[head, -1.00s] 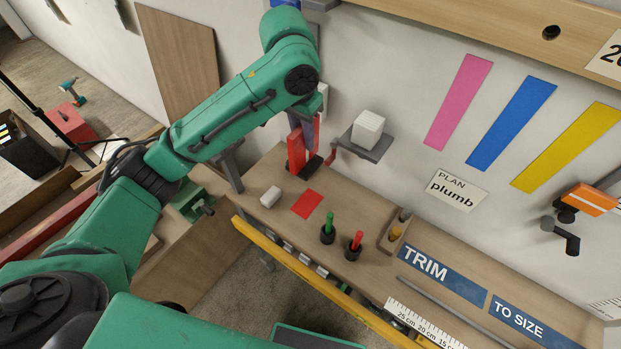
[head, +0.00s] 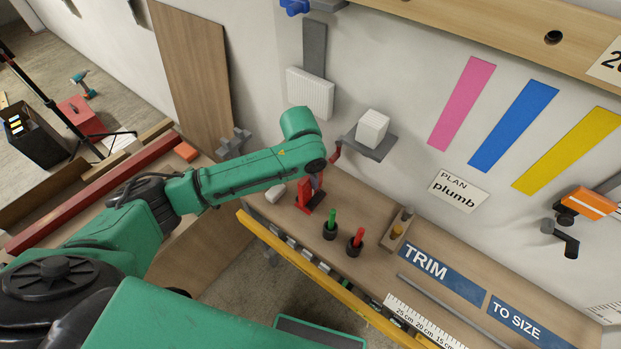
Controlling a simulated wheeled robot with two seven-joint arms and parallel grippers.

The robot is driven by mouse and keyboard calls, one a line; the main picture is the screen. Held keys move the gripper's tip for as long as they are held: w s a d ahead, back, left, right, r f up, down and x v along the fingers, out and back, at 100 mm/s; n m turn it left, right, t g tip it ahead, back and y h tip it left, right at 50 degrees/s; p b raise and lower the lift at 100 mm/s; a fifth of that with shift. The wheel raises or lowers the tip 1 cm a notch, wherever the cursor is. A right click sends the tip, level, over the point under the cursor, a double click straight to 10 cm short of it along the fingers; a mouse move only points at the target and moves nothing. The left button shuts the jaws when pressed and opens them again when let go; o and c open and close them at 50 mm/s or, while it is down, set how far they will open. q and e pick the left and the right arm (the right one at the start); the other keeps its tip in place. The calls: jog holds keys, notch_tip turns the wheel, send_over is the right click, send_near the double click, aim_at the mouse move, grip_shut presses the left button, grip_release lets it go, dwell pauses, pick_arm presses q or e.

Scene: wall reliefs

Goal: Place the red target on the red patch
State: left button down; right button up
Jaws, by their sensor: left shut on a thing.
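The red target (head: 304,190) stands upright on the wooden bench, below the end of my left arm. A dark piece lies at its foot on the right. My left gripper (head: 315,181) is shut on the target, and its fingers are mostly hidden by the wrist and the target. The red patch (head: 303,210) is largely covered by the target and the dark piece; only its near-left edge shows. The target is over the patch, but I cannot tell whether its base touches the bench. My right gripper is not in view.
A white block (head: 275,193) lies just left of the patch. Green-handled (head: 330,222) and red-handled (head: 356,240) tools stand in dark holders to the right. A wall shelf (head: 371,145) with a white cube is behind. A yellow rail (head: 300,266) runs along the bench's front.

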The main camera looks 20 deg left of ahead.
pick_arm(q)
jog(key=shift+w+f, duration=0.1)
jog(key=shift+f, duration=0.1)
jog(key=c, duration=0.8)
grip_release()
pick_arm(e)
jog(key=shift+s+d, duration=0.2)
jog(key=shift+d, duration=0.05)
pick_arm(q)
jog(key=r, duration=0.4)
jog(key=s+r, duration=0.1)
jog(key=r, duration=0.3)
jog(key=r+b, duration=0.1)
jog(key=r, duration=0.3)
jog(key=shift+s+a, duration=0.3)
jog(key=shift+s, duration=0.1)
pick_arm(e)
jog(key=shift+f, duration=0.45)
